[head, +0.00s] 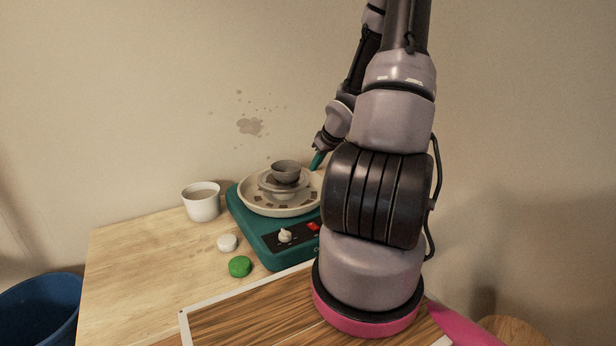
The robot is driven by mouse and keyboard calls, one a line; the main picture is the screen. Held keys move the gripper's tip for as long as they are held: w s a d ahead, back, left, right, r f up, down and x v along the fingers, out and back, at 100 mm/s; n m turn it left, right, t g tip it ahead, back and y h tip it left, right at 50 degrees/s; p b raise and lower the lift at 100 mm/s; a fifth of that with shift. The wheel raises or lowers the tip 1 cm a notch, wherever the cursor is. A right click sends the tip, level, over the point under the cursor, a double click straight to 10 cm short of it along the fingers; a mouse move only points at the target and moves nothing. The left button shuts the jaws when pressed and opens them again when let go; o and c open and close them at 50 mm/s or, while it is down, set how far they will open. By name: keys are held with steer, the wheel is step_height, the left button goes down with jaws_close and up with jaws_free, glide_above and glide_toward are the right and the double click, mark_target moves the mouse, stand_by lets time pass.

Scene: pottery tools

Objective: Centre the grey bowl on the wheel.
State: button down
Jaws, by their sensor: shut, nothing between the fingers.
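The grey bowl (286,167) sits upright on the grey wheel disc (268,184), inside the cream splash pan (250,200) of the teal pottery wheel (258,238). It looks near the middle of the disc, but I cannot tell its exact offset from this angle. My gripper (318,161) is to the right of the bowl, above the pan's right rear edge. Its teal fingers are shut and empty, apart from the bowl. My arm hides the right side of the wheel.
A white cup (202,203) stands left of the wheel. A whitish lump (227,243) and a green lump (240,266) lie in front of it. A blue bucket (40,310) is at the lower left. The wooden table's left part (135,260) is clear.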

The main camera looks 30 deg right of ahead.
mark_target(294, 179)
steer(key=x, duration=0.3)
steer(key=w+x, duration=0.1)
steer(key=x, duration=0.3)
steer(key=w+r+x, duration=0.1)
steer(key=x, duration=0.3)
steer(key=shift+a, duration=0.3)
steer(key=shift+w+a, duration=0.1)
steer(key=shift+w, duration=0.5)
steer(key=shift+w+a, duration=0.1)
steer(key=shift+w, duration=0.6)
steer(key=shift+w+a, duration=0.15)
steer(key=shift+w, duration=0.55)
steer(key=shift+s, duration=0.1)
